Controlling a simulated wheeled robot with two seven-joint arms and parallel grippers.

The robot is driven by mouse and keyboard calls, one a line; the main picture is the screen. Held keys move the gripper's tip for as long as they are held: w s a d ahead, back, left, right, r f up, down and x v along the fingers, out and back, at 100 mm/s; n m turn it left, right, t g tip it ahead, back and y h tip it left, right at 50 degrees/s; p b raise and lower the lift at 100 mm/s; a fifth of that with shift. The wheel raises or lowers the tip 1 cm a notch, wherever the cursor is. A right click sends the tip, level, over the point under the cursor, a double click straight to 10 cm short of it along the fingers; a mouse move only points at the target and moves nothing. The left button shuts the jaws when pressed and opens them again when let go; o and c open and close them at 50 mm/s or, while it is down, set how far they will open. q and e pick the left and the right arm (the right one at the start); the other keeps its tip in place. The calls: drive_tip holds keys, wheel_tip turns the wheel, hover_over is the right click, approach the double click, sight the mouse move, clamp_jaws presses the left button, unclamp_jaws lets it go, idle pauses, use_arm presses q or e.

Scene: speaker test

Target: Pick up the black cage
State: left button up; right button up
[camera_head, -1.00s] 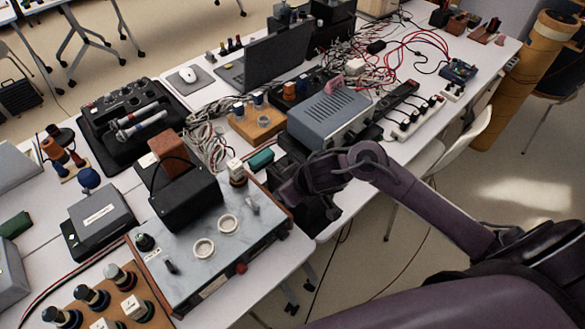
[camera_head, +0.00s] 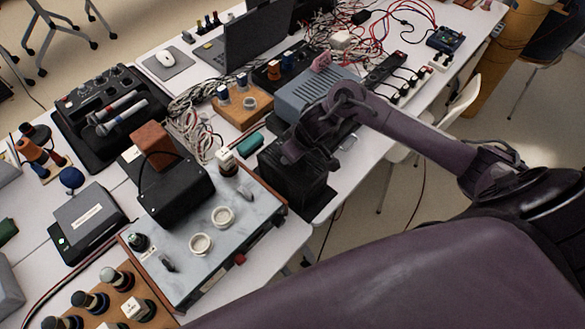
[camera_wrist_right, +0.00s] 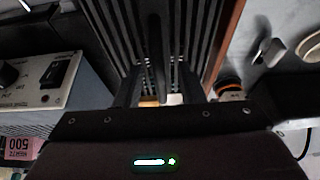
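The black cage (camera_head: 292,184) stands on the table's right edge, to the right of the marble-topped box. In the right wrist view it shows as dark slats (camera_wrist_right: 192,30) filling the upper middle. My right gripper (camera_head: 298,150) is over the cage's top in the head view and hides part of it. In the right wrist view the right gripper's two fingers (camera_wrist_right: 162,88) are apart, with a dark bar of the cage between them. I cannot tell whether they touch the cage. My left gripper is not in view.
The marble-topped box (camera_head: 200,270) with knobs stands close left of the cage. Cables and a laptop (camera_head: 262,40) crowd the back. Open floor lies to the right.

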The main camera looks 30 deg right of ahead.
clamp_jaws()
idle(1.4)
